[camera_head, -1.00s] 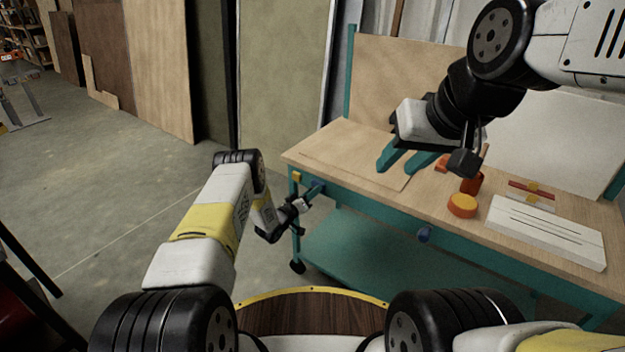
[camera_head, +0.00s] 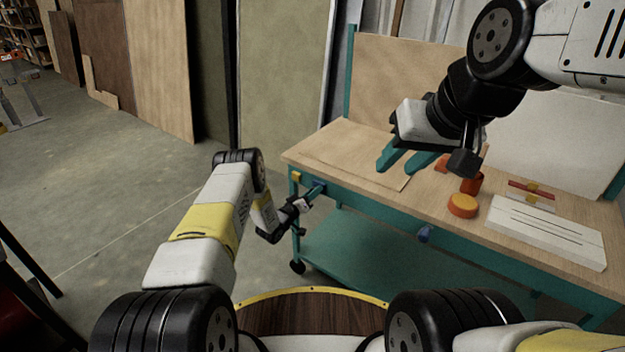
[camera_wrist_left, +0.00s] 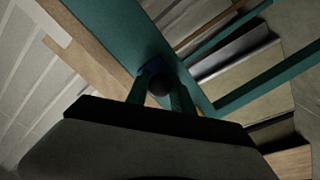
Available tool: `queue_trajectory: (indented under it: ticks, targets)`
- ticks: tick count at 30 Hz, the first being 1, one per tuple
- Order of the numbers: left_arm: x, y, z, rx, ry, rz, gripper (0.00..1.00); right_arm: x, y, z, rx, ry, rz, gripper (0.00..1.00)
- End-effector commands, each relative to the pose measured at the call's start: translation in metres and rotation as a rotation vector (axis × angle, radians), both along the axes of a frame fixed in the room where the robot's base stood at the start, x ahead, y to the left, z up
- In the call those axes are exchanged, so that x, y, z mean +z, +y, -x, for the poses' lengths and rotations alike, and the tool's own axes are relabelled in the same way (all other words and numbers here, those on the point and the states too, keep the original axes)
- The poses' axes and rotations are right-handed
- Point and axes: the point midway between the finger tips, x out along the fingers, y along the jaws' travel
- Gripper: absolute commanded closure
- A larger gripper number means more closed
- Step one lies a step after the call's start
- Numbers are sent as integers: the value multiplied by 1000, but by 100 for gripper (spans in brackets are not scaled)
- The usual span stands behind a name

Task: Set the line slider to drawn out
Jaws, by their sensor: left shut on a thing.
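My left gripper (camera_head: 313,191) is at the front edge of the workbench, near its left corner. In the left wrist view its two teal fingers (camera_wrist_left: 161,92) stand on either side of a dark round knob (camera_wrist_left: 159,85), shut on it. A blue piece (camera_wrist_left: 154,67) shows just behind the knob, against the teal bench rail. I take this knob to be the line slider; its travel is mostly hidden by the gripper. My right gripper (camera_head: 404,164) is open and empty above the bench top.
A yellow piece (camera_head: 296,176) is near the left corner. Open floor lies left.

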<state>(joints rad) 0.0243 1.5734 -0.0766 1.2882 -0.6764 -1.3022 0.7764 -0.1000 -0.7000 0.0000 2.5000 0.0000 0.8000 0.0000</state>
Motion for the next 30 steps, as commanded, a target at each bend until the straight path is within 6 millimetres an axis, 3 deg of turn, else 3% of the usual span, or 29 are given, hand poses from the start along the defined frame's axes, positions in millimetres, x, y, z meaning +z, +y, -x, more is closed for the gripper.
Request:
queue_trajectory:
  ticks: [8, 21, 30]
  targets:
    - [0, -44, 33, -4, 4, 6, 100, 0, 0, 0, 0, 0, 0, 64]
    - [-1, -152, 112, -6, 5, 4, 100, 0, 0, 0, 0, 0, 0, 64]
    - [-1, -194, 142, -4, 3, 3, 100, 0, 0, 0, 0, 0, 0, 64]
